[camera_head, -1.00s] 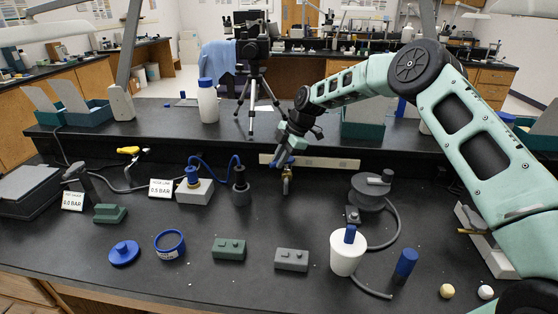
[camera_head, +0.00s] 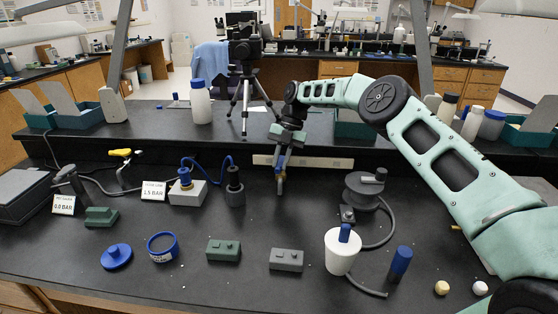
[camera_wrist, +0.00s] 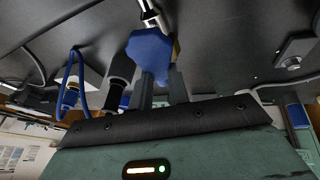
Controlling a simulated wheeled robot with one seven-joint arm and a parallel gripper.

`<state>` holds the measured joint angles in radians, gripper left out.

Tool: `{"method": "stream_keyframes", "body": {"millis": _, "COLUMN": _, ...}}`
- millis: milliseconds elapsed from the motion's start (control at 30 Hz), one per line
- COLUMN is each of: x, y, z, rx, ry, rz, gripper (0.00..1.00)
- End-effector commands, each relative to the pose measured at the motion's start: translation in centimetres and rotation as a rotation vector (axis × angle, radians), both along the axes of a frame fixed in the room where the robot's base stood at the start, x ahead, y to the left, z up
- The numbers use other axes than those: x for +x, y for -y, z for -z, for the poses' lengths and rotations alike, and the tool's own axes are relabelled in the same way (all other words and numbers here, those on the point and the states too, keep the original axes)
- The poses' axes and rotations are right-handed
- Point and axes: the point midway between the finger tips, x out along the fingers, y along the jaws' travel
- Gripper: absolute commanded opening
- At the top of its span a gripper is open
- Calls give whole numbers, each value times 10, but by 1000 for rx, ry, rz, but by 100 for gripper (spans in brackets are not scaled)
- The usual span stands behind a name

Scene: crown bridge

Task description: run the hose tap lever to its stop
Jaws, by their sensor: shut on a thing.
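The hose tap (camera_head: 280,187) is a small brass and metal fitting standing at the back of the black bench, below the raised ledge. In the wrist view, its blue lever (camera_wrist: 150,47) sits against a shiny metal stem (camera_wrist: 149,14). My gripper (camera_head: 281,165) reaches down over the tap from behind and above. In the wrist view, my gripper (camera_wrist: 160,88) is shut on the blue lever, with its fingers just below the lever's broad part. The fingers and lever overlap in the head view, so the lever's exact angle is hard to tell.
A hose line card (camera_head: 153,190) reads about 1.5 BAR; another card (camera_head: 63,204) reads 0.0 BAR. A grey block with a blue hose (camera_head: 188,192) and a dark cylinder (camera_head: 235,187) stand left of the tap. A grey reel (camera_head: 364,190) stands right.

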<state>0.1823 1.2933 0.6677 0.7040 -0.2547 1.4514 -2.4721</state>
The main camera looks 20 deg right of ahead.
Motion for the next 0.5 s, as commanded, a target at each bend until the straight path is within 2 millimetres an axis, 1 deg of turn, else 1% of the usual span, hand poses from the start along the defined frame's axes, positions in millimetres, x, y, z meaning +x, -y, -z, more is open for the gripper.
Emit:
{"method": "stream_keyframes", "body": {"millis": 200, "x": 0, "y": 3, "z": 0, "rx": -1, "ry": 1, "rz": -82, "gripper": 0}}
{"method": "stream_keyframes", "body": {"millis": 500, "x": -1, "y": 4, "z": 0, "rx": -2, "ry": 1, "rz": -118, "gripper": 0}}
